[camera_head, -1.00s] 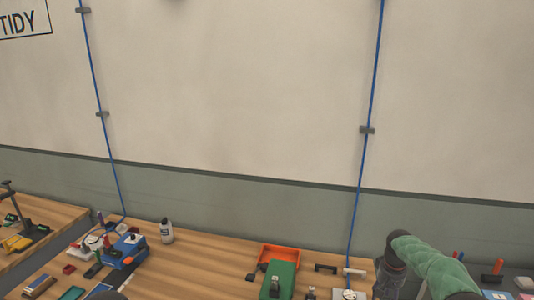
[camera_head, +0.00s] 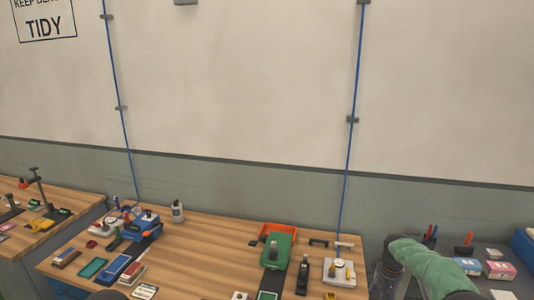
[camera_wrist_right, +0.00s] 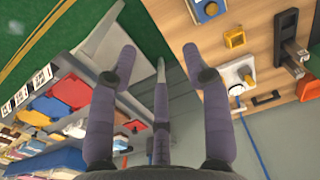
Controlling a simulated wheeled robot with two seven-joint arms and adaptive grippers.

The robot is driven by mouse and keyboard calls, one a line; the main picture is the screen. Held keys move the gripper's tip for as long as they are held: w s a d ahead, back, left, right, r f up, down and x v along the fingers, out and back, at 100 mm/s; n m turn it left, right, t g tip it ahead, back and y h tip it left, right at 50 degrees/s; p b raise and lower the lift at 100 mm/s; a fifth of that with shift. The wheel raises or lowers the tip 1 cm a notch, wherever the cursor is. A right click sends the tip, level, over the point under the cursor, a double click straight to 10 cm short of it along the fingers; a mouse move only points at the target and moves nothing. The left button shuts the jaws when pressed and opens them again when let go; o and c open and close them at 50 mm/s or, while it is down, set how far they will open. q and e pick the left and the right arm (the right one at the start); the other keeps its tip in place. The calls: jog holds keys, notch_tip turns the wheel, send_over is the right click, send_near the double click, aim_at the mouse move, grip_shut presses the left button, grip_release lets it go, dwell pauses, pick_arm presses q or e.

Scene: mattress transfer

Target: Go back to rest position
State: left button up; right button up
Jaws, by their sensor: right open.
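My right arm (camera_head: 430,262), in a green sleeve with a dark joint, comes in at the lower right of the head view; its gripper is not seen there. In the right wrist view my right gripper (camera_wrist_right: 159,55) has its purple-grey fingers spread, with nothing held between them. My left gripper is not in view; only a small dark shape shows at the bottom edge of the head view, too cut off to identify. No mattress can be made out.
A wooden workbench (camera_head: 210,262) holds a green and orange tool (camera_head: 278,248), a blue device (camera_head: 142,227), a bottle (camera_head: 178,211) and several small items. A grey table (camera_head: 500,285) with small boxes stands at the right. A shelf with coloured bins (camera_wrist_right: 72,88) shows in the wrist view.

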jog(key=s+a+f+n+y+b, duration=0.1)
jog(key=s+a+f+b, duration=0.25)
jog(key=a+f, duration=0.6)
jog(key=s+a+f+y+b, duration=0.2)
jog(key=s+a+f, duration=0.4)
jog(key=f, duration=0.7)
pick_arm(q)
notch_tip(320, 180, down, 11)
jog(key=b, duration=0.5)
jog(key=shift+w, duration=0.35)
pick_arm(e)
jog(key=s+a+f, duration=0.4)
jog(key=s, duration=0.3)
jog(key=s+a+f, duration=0.4)
jog(key=s, duration=0.4)
jog(key=s+a+f+m, duration=0.1)
jog(key=s+a+f, duration=0.3)
jog(key=s, duration=0.4)
jog(key=shift+s+a+y, duration=0.25)
jog(key=shift+a+y, duration=0.1)
jog(key=shift+y, duration=0.05)
